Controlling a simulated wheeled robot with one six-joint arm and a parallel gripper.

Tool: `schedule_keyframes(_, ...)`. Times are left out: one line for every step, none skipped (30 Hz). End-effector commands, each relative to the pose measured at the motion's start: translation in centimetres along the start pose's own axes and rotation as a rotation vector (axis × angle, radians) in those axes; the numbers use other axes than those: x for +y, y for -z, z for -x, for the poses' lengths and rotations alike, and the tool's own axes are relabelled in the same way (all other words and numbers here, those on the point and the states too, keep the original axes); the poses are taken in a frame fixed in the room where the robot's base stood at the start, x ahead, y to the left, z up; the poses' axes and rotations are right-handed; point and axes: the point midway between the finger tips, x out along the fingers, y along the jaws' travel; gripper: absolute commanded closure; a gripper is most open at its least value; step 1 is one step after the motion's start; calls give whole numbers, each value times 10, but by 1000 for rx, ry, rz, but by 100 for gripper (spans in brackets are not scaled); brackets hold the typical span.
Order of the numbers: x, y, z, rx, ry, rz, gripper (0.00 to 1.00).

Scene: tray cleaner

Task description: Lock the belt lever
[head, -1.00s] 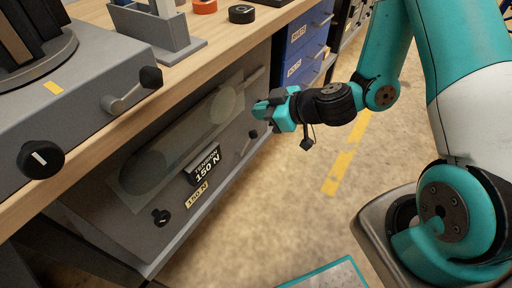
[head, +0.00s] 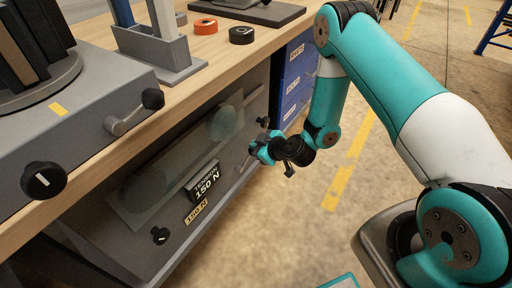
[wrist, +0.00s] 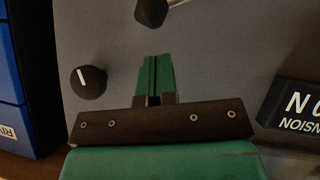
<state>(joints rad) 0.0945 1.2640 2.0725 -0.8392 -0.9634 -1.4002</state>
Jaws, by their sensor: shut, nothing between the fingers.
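The belt lever's black knob (wrist: 150,12) shows at the top edge of the wrist view, with part of a pale lever arm running off up and right. In the head view the lever arm (head: 241,167) shows at the right end of the grey front panel; its knob is largely hidden by my gripper (head: 256,151). My gripper is shut and empty, close to the panel. In the wrist view its green fingertips (wrist: 155,60) are together, pointing toward the lever knob with a visible gap in the picture. Contact cannot be told.
A round black knob with a white mark (wrist: 88,82) sits beside the fingers. The tension display (head: 207,181) is left of the lever. Blue drawers (head: 297,80) stand right of the panel. The bench top (head: 215,48) is above; open floor lies to the right.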

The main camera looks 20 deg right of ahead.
Motion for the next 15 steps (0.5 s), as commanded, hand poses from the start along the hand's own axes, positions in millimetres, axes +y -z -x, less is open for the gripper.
schedule_keyframes(0,-8,-6,-2,-1,-1,100)
schedule_keyframes(0,-10,-8,-1,-1,-1,100)
schedule_keyframes(0,-13,-11,-1,-1,-1,100)
schedule_keyframes(0,-14,-13,-1,-1,0,100)
schedule_keyframes(0,-16,-14,0,-1,0,100)
schedule_keyframes(0,-17,-16,0,-1,0,100)
schedule_keyframes(0,-18,-17,-1,-1,-1,100)
schedule_keyframes(0,-19,-17,-1,-1,-1,100)
schedule_keyframes(0,-19,-18,-1,-1,-1,100)
schedule_keyframes(0,-19,-18,-1,-1,-1,100)
schedule_keyframes(0,-19,-18,-1,-1,-1,100)
schedule_keyframes(0,-19,-18,-1,-1,-1,100)
schedule_keyframes(0,-19,-18,-1,-1,-1,100)
schedule_keyframes(0,-19,-18,-1,-1,-1,100)
schedule_keyframes(0,-19,-18,-1,-1,-1,100)
